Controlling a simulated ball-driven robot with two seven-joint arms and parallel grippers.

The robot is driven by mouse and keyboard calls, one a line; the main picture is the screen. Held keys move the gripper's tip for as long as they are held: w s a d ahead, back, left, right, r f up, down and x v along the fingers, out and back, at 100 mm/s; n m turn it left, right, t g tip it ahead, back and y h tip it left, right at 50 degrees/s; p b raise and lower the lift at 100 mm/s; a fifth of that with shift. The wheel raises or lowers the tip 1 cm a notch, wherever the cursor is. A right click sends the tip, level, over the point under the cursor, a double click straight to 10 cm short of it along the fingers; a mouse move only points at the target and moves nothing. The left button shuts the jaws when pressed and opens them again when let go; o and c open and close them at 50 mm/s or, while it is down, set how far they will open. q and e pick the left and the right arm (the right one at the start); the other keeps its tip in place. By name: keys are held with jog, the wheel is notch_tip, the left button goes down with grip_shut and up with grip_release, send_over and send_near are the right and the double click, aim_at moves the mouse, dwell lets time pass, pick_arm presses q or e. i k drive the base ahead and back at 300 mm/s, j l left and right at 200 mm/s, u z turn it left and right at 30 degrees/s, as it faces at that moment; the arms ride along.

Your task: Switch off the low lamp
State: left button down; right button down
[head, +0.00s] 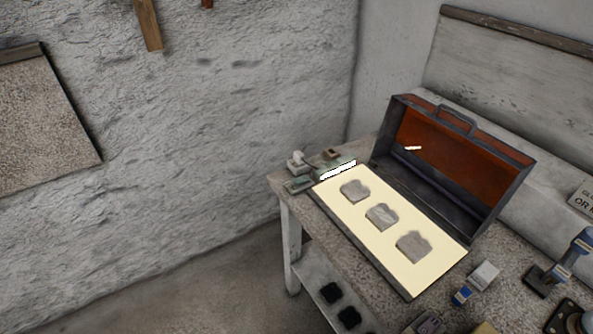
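The low lamp (338,169) appears to be the small grey-green fixture with a bright, glowing white strip, at the far left corner of the workbench. It is lit. A small white and grey block (297,161), perhaps a switch or plug, stands just left of it, with a flat greenish piece (298,185) in front. I cannot tell which part is the switch. Neither of my grippers shows in the head view.
A pale glowing panel (350,214) with three grey flat pieces lies beside the lamp on the workbench (375,148). An open dark case (510,196) with orange lining stands behind it. Tools, including a blue and dark one (562,264), crowd the right. Floor at left is clear.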

aim_at(303, 179)
jog(key=i+j, duration=0.15)
jog(key=j, duration=0.15)
jog(key=i+j+z, duration=0.1)
jog(key=j, duration=0.25)
jog(key=i+j, duration=0.25)
jog(key=i+j+z, duration=0.15)
jog(key=j, duration=0.25)
